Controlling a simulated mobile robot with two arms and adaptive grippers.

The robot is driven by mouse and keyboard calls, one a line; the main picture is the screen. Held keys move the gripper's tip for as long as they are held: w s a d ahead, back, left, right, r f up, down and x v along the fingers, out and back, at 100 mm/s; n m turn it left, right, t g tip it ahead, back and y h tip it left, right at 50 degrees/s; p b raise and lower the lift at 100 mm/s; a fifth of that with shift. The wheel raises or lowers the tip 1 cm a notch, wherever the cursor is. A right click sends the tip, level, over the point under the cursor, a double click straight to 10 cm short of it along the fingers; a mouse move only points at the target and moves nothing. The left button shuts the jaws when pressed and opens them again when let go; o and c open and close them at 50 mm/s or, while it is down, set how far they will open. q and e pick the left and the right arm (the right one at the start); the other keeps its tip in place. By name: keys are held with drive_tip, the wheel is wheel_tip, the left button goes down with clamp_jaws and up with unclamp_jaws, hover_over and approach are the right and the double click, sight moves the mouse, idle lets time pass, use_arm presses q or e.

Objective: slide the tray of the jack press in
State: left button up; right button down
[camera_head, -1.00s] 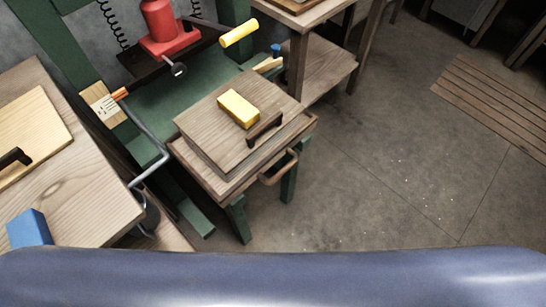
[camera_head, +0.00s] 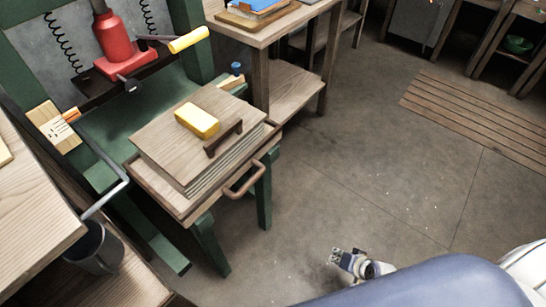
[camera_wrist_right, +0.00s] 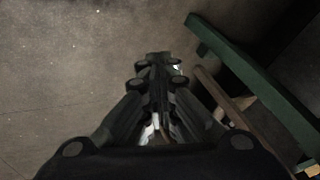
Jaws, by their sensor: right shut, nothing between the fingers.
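The jack press has a green frame (camera_head: 187,15) and a red jack (camera_head: 118,40) with a yellow-gripped lever (camera_head: 189,40). Its wooden tray (camera_head: 160,190) sticks out toward the front, with a brown loop handle (camera_head: 245,181) on its front edge. On the tray lies a stack of wooden boards (camera_head: 165,145) with a yellow block (camera_head: 197,121) and a dark handle (camera_head: 224,138) on top. My right gripper (camera_head: 342,257) is shut and empty, low to the right of the tray and apart from it. It also shows shut in the right wrist view (camera_wrist_right: 158,62). My left gripper is not in view.
A wooden table (camera_head: 40,225) stands at the left, with a dark bucket (camera_head: 95,248) beside it. A wooden bench (camera_head: 258,40) stands behind right. Slats (camera_head: 480,118) lie on the floor at the right. The floor (camera_head: 350,180) before the press is clear.

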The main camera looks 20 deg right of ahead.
drive_tip(key=w+r+m+t+y+b, duration=0.1)
drive_tip(key=w+r+m+t+b, duration=0.15)
drive_tip(key=w+r, duration=0.5)
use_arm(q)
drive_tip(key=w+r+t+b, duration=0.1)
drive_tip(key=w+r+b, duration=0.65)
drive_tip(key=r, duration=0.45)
use_arm(e)
drive_tip(key=m+t+y, duration=0.2)
drive_tip(key=t+y, duration=0.4)
drive_tip(key=y, duration=0.2)
approach(267, 142)
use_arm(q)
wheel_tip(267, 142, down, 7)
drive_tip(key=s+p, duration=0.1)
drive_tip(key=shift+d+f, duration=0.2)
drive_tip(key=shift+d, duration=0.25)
use_arm(e)
drive_tip(key=shift+g, duration=0.25)
drive_tip(key=x, duration=0.7)
drive_tip(key=shift+r, duration=0.3)
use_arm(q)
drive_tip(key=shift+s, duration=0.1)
